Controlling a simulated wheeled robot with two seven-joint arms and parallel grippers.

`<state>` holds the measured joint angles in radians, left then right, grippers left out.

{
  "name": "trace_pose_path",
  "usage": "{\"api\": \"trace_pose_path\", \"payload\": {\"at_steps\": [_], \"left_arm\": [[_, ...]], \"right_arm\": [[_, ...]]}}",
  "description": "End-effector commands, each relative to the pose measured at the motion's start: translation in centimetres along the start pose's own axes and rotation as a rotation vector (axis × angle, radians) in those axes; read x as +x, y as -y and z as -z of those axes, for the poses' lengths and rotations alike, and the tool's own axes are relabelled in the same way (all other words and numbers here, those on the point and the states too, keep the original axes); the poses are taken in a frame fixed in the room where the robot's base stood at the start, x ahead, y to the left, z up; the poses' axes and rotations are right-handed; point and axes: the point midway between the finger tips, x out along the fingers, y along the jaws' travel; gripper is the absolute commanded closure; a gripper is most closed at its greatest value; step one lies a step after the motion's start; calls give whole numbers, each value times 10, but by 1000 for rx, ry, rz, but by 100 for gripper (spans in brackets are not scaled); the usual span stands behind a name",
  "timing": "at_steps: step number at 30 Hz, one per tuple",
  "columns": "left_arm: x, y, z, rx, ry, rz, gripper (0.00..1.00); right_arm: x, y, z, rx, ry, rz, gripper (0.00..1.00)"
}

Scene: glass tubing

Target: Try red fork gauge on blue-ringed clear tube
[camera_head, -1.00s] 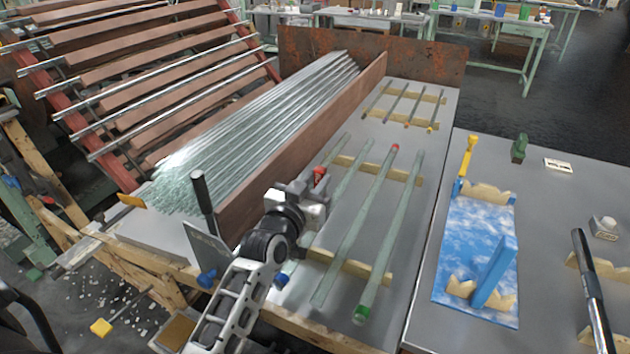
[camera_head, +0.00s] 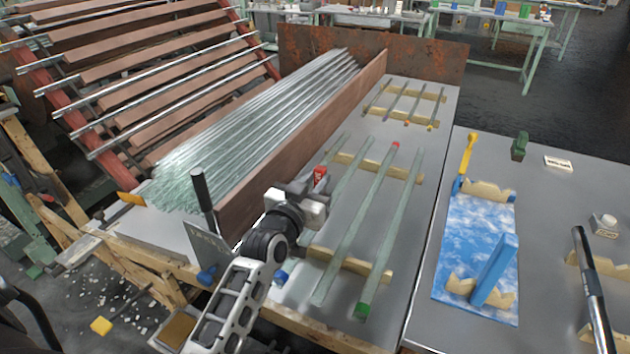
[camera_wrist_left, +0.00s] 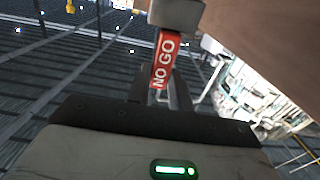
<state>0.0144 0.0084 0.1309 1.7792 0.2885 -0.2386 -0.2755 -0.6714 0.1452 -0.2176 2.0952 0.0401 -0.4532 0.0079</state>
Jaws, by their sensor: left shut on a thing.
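My left gripper (camera_head: 312,192) is shut on the red fork gauge (camera_head: 320,178) and holds it over the left side of the tube rack. In the left wrist view the gauge (camera_wrist_left: 163,60) reads "NO GO" and sits between the fingers, with a grey block at its far end. A clear tube (camera_head: 333,150) lies at the rack's left, partly hidden by the gripper and arm. A blue ring (camera_head: 281,277) shows near its near end, beside my arm. I cannot tell whether the gauge touches any tube. My right gripper is not in view.
Other tubes lie right of it, one with a red ring (camera_head: 396,145) and one with a green ring (camera_head: 361,310), on wooden supports (camera_head: 350,262). A brown board (camera_head: 300,140) walls off stacked tubes at left. A blue cradle stand (camera_head: 480,235) is on the right table.

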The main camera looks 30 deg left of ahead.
Motion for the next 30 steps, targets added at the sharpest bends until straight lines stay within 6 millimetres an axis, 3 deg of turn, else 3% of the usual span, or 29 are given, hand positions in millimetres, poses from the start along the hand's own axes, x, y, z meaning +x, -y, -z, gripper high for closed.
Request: {"api": "trace_pose_path", "payload": {"at_steps": [30], "left_arm": [[0,0,-12,1,-1,0,100]], "right_arm": [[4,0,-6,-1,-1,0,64]]}}
